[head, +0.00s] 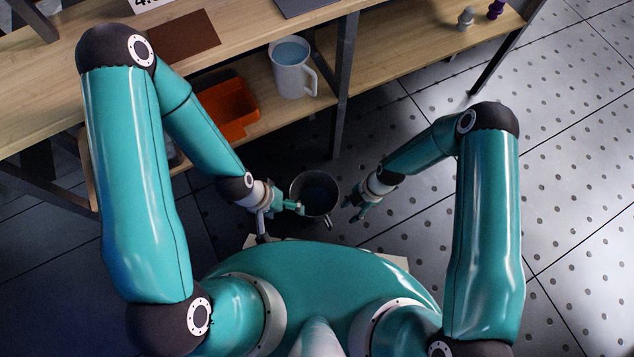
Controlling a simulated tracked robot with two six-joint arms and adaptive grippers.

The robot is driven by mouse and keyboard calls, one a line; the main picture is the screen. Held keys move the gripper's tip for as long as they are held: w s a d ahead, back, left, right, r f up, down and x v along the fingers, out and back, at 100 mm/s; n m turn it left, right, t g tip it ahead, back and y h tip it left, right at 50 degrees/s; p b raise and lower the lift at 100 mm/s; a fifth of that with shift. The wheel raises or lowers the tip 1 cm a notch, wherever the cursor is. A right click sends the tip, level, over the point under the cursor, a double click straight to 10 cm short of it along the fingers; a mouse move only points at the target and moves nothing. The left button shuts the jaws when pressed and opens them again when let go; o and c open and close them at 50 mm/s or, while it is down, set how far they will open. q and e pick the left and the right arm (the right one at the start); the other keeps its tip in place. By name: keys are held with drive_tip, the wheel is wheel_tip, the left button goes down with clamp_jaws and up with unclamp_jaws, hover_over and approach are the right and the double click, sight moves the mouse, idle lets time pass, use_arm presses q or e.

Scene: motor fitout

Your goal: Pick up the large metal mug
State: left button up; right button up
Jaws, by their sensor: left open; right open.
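A round grey metal mug (317,180) is low down between my two grippers, seen from above with its dark inside showing. Its handle seems to point toward me, at the bottom of the rim. My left gripper (297,208) is open at the mug's left rim, overlapping it in the picture; I cannot tell whether it touches. My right gripper (354,210) is open and empty just right of the mug, with a small gap between them. What the mug stands on is hard to make out in the shadow.
A white mug (294,80) with a blue inside stands on the lower shelf (262,124) beside an orange bin (229,108). The bench's dark leg (343,80) rises behind the metal mug. The tiled floor (570,130) at right is clear.

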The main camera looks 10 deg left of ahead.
drive_tip(key=b+x, duration=0.4)
drive_tip(key=x, duration=1)
drive_tip(key=shift+a+r, duration=0.1)
drive_tip(key=shift+w, duration=0.1)
clamp_jaws()
drive_tip(key=shift+r, duration=0.1)
